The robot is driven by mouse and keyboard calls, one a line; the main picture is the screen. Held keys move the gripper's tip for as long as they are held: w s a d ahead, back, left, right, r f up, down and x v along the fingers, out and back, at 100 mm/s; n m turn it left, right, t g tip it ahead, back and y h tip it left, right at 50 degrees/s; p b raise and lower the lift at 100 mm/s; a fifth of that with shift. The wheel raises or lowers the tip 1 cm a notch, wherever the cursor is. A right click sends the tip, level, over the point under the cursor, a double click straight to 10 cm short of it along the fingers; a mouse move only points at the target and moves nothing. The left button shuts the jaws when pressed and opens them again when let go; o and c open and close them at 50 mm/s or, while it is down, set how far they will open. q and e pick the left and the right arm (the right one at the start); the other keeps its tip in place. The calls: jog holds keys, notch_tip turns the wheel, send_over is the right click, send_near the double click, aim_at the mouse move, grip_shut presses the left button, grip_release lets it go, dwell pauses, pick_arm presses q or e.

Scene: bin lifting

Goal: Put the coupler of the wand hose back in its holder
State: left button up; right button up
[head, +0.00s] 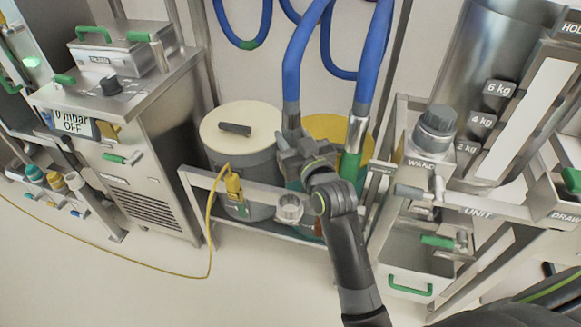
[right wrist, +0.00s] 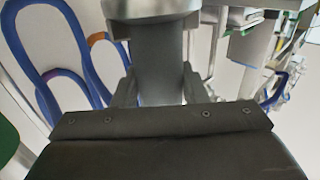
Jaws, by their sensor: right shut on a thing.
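My right gripper (head: 292,142) is shut on the grey metal coupler (head: 291,112) at the lower end of a blue hose (head: 298,60). In the right wrist view the coupler (right wrist: 160,62) stands as a grey cylinder between the two fingers (right wrist: 160,90). The gripper holds it above the low rack, between two drums; its lower end is hidden by the gripper. A round metal cup (head: 289,208) sits on the rack's front rail, below the gripper; I cannot tell whether it is the holder. My left gripper is not in view.
A cream-lidded drum (head: 238,128) stands left of the gripper, a yellow-topped drum (head: 325,127) behind it. A second hose end with a green band (head: 350,165) hangs close on the right. The WAND-labelled unit (head: 420,163) stands further right. A yellow cable (head: 209,240) loops in front.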

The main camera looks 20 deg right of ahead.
jog(key=f, duration=0.2)
jog(key=w+f+b, duration=0.1)
jog(key=f, duration=0.2)
jog(key=shift+a+f, duration=0.15)
jog(key=shift+f, duration=0.05)
jog(key=shift+f+b, duration=0.7)
jog(key=shift+b, duration=0.15)
jog(key=shift+f+b, duration=0.75)
jog(key=shift+b, duration=0.1)
jog(key=shift+f+b, duration=1.3)
jog(key=shift+b, duration=0.05)
jog(key=shift+r+p, duration=0.35)
jog(key=shift+p, duration=0.2)
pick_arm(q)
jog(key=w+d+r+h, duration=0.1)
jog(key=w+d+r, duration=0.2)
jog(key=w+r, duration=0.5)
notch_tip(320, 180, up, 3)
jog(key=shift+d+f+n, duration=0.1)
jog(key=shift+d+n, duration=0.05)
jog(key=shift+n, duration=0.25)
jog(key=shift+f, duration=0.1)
pick_arm(e)
jog(key=shift+f, duration=0.2)
pick_arm(q)
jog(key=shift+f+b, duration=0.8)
jog(key=shift+b, duration=0.05)
pick_arm(e)
jog(key=shift+f, duration=1.4)
